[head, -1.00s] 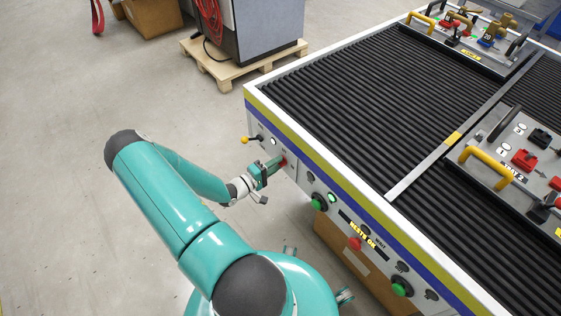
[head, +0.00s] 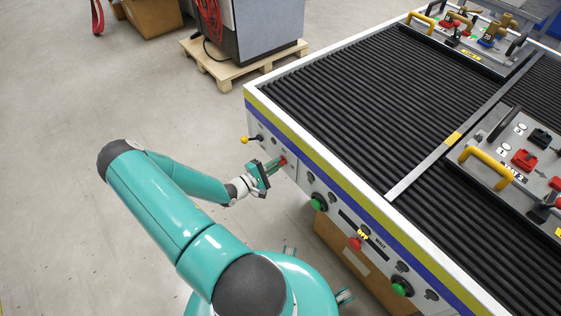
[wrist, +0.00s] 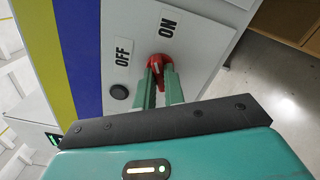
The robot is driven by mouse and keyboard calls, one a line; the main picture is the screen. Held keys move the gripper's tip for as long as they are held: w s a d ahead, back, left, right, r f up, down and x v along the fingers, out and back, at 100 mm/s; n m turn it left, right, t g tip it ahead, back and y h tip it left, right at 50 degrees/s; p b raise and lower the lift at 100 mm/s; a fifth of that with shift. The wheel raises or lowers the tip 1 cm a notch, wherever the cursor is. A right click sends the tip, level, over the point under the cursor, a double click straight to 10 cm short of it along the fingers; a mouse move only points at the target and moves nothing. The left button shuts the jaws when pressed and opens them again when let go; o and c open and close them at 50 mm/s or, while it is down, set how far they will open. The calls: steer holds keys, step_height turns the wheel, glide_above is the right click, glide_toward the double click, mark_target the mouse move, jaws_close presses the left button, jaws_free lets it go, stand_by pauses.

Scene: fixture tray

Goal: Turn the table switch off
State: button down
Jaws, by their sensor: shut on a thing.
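The table switch is a red rotary knob (wrist: 160,61) on the table's front side panel. The OFF label (wrist: 123,52) and ON label (wrist: 169,25) are beside it. In the head view the knob (head: 283,160) shows as a small red spot at the tip of my gripper (head: 275,164). In the wrist view the two green fingers of my gripper (wrist: 159,78) are shut on the red knob's handle. The fingers hide part of the handle, so its exact pointing is hard to tell. A round dark lamp (wrist: 119,92) is by the OFF label.
The panel also carries a yellow-tipped lever (head: 245,140), green buttons (head: 317,203), a red button (head: 354,244) and a display. The table (head: 340,100) has black ribbed belts and fixture trays on top. Open floor lies to the left; a pallet (head: 235,65) stands behind.

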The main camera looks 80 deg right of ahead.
steer(key=n, duration=0.5)
steer(key=shift+n, duration=0.4)
steer(key=n, duration=0.5)
steer(key=shift+n, duration=0.4)
steer(key=c, duration=1.5)
jaws_free()
steer(key=shift+n, duration=0.3)
steer(key=shift+w+a, duration=0.1)
steer(key=shift+w, duration=0.05)
